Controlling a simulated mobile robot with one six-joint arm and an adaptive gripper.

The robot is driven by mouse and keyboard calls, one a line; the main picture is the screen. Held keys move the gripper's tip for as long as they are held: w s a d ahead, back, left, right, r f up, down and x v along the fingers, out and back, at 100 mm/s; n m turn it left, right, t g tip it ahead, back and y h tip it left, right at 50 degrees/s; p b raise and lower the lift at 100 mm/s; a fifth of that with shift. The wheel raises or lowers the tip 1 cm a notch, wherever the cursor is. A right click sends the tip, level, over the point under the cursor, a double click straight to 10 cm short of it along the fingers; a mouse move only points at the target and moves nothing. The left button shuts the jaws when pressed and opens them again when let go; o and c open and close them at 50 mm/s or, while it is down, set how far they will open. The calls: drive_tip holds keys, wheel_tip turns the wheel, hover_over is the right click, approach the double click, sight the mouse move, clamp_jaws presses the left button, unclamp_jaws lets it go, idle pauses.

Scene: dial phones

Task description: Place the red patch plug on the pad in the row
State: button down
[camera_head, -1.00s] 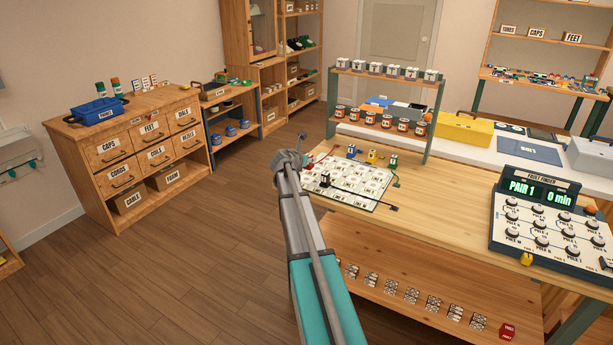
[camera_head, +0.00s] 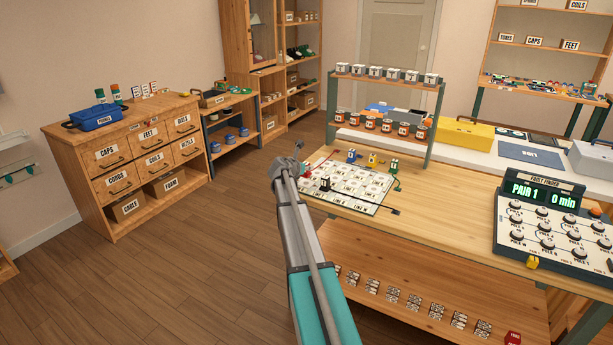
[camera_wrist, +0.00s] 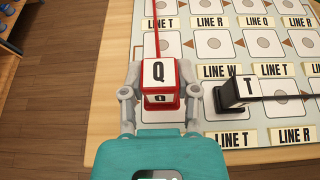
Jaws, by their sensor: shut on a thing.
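In the wrist view my gripper (camera_wrist: 160,90) is shut on the red patch plug (camera_wrist: 158,72), one finger on each side. The board has rows of white pads with grey discs and LINE labels. In the head view the board (camera_head: 352,190) is partly behind my arm.
Blue (camera_head: 352,156), yellow (camera_head: 372,160) and green (camera_head: 393,167) plugs stand behind the board. The black plug's cord runs right. A two-tier rack (camera_head: 385,88) stands beyond, and the fault finder (camera_head: 545,225) is at the right.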

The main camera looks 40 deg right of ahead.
drive_tip(key=shift+w+f+b, duration=0.1)
drive_tip(key=shift+f+b, duration=1.35)
drive_tip(key=shift+f, duration=0.25)
drive_tip(key=shift+f, duration=0.1)
drive_tip(key=shift+c, duration=1.8)
unclamp_jaws()
drive_tip(key=shift+r, duration=0.25)
drive_tip(key=p+v, duration=0.4)
drive_tip(key=v, duration=0.8)
drive_tip(key=shift+p, duration=0.35)
